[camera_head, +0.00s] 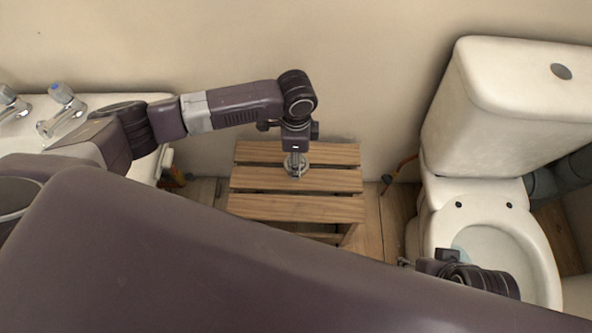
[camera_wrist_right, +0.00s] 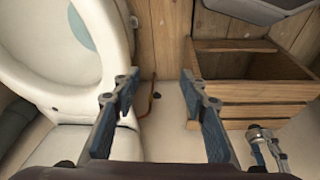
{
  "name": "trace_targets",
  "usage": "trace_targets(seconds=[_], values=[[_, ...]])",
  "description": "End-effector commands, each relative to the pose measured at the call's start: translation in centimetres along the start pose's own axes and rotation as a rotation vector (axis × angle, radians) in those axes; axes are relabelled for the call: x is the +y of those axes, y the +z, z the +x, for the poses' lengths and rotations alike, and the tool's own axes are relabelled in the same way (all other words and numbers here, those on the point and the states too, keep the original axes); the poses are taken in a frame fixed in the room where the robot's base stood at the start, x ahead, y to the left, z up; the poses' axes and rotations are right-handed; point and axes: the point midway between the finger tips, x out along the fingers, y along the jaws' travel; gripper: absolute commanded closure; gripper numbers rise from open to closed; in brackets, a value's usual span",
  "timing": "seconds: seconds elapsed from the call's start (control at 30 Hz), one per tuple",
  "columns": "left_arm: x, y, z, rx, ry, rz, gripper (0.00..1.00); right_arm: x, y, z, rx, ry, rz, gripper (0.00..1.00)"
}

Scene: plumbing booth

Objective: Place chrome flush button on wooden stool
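The wooden stool (camera_head: 260,205) stands against the wall in the middle of the head view, and at the right in the right wrist view (camera_wrist_right: 262,96). My left gripper (camera_head: 296,166) points down over its rear slats. A small chrome piece, apparently the flush button (camera_wrist_right: 259,133), is at its fingertips in the right wrist view. The fingers are too small to tell whether they grip it, and contact with the slats is unclear. My right gripper (camera_wrist_right: 162,100) is open and empty; it shows beside the toilet bowl in the head view (camera_head: 405,263).
The toilet cistern (camera_head: 510,85), with a grey oval (camera_head: 561,71) on its lid, and the toilet bowl (camera_head: 540,265) stand at the right. A basin (camera_head: 95,103) with chrome taps (camera_head: 62,108) is at the left. The stool's front slats look clear.

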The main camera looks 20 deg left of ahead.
Motion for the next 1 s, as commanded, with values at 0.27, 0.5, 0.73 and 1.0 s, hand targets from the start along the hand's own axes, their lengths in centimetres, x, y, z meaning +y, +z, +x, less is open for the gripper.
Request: trace_targets(seconds=[0.27,0.5,0.73,1.0], values=[[0.0,0.0,2.9,0.0,0.001,-0.002,0.82,-0.2,-1.6,1.1,0.069,-0.003,-0.002,0.6],[0.0,-0.1,4.8,0.001,0.0,0.0,0.82,-0.8,-6.5,0.9,0.254,-0.013,-0.008,0.6],[0.0,-0.1,5.1,0.002,-0.001,0.0,0.82,-0.9,-7.7,0.7,0.301,-0.015,-0.009,0.6],[0.0,-0.1,5.4,0.001,0.0,0.0,0.82,-0.9,-7.6,0.7,0.295,-0.015,-0.009,0.6]])
